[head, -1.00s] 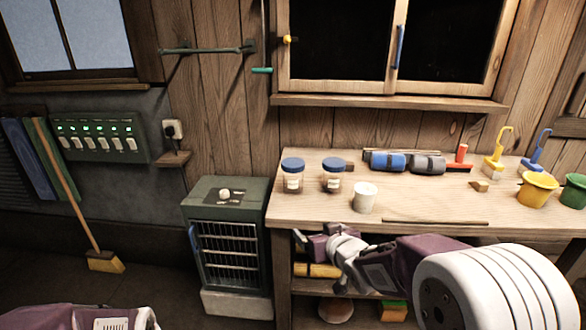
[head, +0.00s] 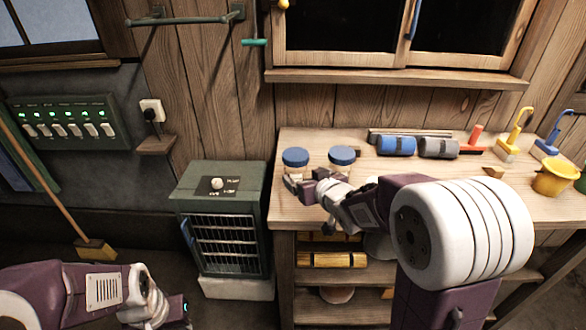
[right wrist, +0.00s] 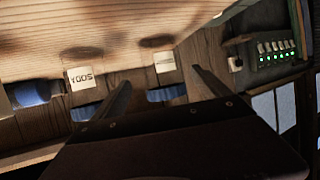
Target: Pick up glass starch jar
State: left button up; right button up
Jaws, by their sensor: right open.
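Two glass jars with blue lids stand on the workbench: a left jar (head: 295,159) and a right jar (head: 342,158). In the right wrist view, which is upside down, the right jar's label (right wrist: 80,77) appears to read SODA. The left jar's label (right wrist: 163,62) is too small to read; this may be the starch jar. My right gripper (head: 304,182) is open and empty in front of the jars. In the right wrist view its fingers (right wrist: 165,88) frame the left jar, which lies ahead of them. My left gripper (head: 180,307) is low at bottom left, jaws unclear.
The workbench (head: 290,212) also bears a blue roll (head: 396,145), a grey roll (head: 438,148) and a yellow bucket (head: 555,178). A green heater cabinet (head: 220,225) stands left of the bench. A window sill (head: 400,83) runs above the bench. My right arm covers the bench's middle.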

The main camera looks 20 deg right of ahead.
aim_at(300, 174)
jog(key=shift+x, duration=1.2)
jog(key=shift+w+a+f, duration=0.1)
jog(key=shift+w+f, duration=0.3)
jog(key=shift+w, duration=0.1)
jog(key=x, duration=0.4)
jog(key=shift+s+a+b, duration=0.1)
jog(key=shift+b, duration=0.25)
jog(key=shift+w+f, duration=0.15)
jog(key=shift+w, duration=0.2)
jog(key=shift+s, duration=0.15)
jog(key=c, duration=1.6)
notch_tip(300, 174, up, 10)
jog(key=p, duration=0.4)
